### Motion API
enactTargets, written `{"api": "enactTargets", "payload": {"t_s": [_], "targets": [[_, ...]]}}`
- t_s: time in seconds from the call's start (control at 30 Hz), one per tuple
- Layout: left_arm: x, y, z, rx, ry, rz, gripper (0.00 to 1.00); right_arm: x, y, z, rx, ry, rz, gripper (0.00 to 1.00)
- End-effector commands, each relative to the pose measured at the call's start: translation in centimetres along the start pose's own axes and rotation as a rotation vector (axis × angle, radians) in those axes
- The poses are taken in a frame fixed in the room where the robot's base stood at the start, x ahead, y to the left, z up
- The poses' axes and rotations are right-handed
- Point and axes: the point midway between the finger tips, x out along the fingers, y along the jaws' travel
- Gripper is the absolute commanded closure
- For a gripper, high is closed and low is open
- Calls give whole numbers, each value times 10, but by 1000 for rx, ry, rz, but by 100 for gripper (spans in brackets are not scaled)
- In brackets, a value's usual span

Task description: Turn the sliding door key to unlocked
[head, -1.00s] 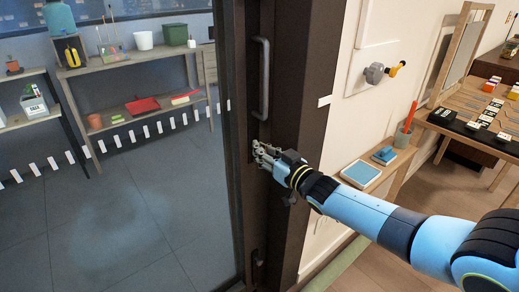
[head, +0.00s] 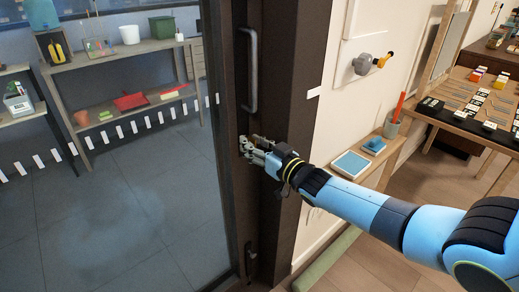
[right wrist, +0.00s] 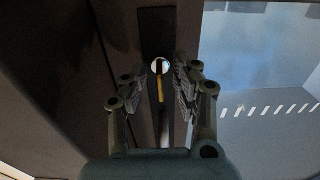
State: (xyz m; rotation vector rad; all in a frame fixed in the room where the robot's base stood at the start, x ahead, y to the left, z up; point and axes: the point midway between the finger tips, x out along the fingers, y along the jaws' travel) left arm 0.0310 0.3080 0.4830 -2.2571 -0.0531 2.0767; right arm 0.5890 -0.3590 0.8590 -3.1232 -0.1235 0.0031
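The sliding door (head: 226,150) has a dark frame around glass, with a long vertical handle (head: 251,70). My right gripper (head: 246,146) is at the door's edge just below that handle. In the right wrist view the gripper (right wrist: 172,85) is open, its fingers on either side of a round bright lock (right wrist: 157,66). A thin yellow piece (right wrist: 161,90), seemingly the key, stands lengthwise below the lock, between the fingers. I cannot tell whether a finger touches it. In the head view the fingers hide the lock and key. My left gripper is not in view.
A second handle (head: 251,258) is low on the door frame. Wooden shelving (head: 125,62) stands behind the glass.

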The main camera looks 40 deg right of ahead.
Motion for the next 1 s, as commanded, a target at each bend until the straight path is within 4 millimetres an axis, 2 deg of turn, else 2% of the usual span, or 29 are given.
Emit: {"api": "enactTargets", "payload": {"t_s": [0.4, 0.5, 0.7, 1.0], "targets": [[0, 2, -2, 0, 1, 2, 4, -84, 0, 1, -1, -5, -1, 71], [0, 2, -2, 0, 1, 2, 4, -100, 0, 1, 1, -5, 0, 71], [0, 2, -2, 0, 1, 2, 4, -114, 0, 0, 0, -3, 0, 71], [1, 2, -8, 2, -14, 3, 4, -114, 0, 0, 1, -3, 0, 71]]}}
